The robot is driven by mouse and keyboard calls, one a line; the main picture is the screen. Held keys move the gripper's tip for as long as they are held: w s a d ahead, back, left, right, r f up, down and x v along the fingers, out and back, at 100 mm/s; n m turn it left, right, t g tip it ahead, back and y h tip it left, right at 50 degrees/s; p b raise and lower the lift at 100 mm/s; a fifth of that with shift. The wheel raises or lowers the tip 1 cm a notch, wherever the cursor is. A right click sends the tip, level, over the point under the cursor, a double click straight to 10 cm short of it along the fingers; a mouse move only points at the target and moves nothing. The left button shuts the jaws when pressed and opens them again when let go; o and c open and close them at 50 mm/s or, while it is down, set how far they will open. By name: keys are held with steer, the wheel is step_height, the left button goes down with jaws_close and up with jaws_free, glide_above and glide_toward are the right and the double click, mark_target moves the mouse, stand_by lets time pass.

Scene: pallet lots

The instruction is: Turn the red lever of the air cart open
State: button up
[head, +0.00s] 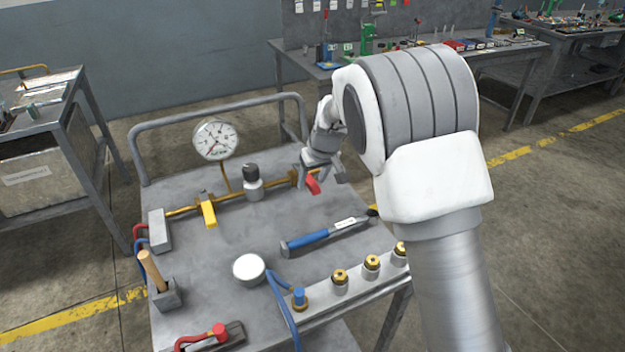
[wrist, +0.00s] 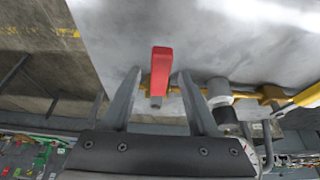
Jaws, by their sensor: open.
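The air cart (head: 215,270) is a grey cart with a brass pipe along its top. The red lever (head: 313,184) is at the right end of this pipe, partly hidden by my gripper (head: 326,172). In the wrist view the red lever (wrist: 161,70) stands between my two open fingers (wrist: 160,74), with a gap visible on each side. I see no finger pressing on it. The pipe runs on to the right from the lever in the wrist view.
A yellow lever (head: 207,210), a black-capped fitting (head: 253,182) and a pressure gauge (head: 216,139) are along the pipe. Several brass-topped fittings stand at the cart's front right. A tube rail (head: 215,107) edges the back.

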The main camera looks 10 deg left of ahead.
steer(key=shift+f, duration=0.1)
jaws_close()
stand_by(0.3)
stand_by(1.1)
